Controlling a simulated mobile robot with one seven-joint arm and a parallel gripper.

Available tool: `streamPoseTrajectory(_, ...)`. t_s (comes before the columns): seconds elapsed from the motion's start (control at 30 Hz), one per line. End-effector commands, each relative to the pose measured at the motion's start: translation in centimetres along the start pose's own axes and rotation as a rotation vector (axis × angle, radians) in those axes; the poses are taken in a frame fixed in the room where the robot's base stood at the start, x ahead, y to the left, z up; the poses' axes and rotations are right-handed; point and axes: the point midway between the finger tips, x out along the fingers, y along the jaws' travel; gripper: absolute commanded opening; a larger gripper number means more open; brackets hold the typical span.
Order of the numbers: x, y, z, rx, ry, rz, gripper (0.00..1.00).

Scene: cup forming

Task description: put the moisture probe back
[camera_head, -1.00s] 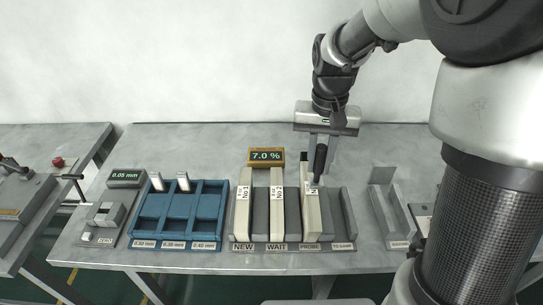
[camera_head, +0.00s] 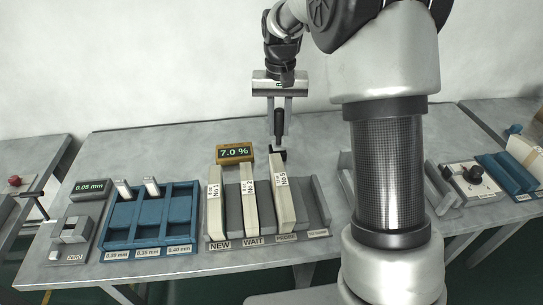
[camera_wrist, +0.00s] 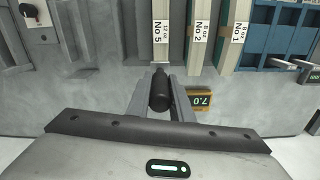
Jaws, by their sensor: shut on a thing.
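The moisture probe (camera_head: 279,121) has a dark handle. My gripper (camera_head: 279,108) is shut on it and holds it upright, at the far end of the third blank stack (camera_head: 281,185) in the PROBE slot. A dark piece at the probe's lower end is close to that stack's end; I cannot tell if they touch. In the wrist view the probe (camera_wrist: 159,90) sits between my fingers, beside the orange readout (camera_wrist: 201,101). The readout (camera_head: 235,152) shows 7.0 %. I cannot clearly make out an empty holder for the probe.
The rack (camera_head: 268,238) has slots marked NEW, WAIT, PROBE and one more, with stacks in the first three. A blue tray (camera_head: 150,248) and a 0.05 mm gauge (camera_head: 90,188) are to the left. My arm hides part of the table to the right.

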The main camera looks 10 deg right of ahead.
Motion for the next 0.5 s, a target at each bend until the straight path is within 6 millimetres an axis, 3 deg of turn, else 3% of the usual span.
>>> streamPoseTrajectory(0.03,0.9,-0.2,-2.5,0.001,-0.002,0.001,0.0)
streamPoseTrajectory(0.2,3.1,-0.5,-9.0,0.002,-0.002,0.001,0.0)
streamPoseTrajectory(0.3,4.7,-0.6,-12.0,0.002,-0.002,0.0,0.0)
streamPoseTrajectory(0.5,7.8,-0.3,-15.9,0.003,-0.002,0.0,0.0)
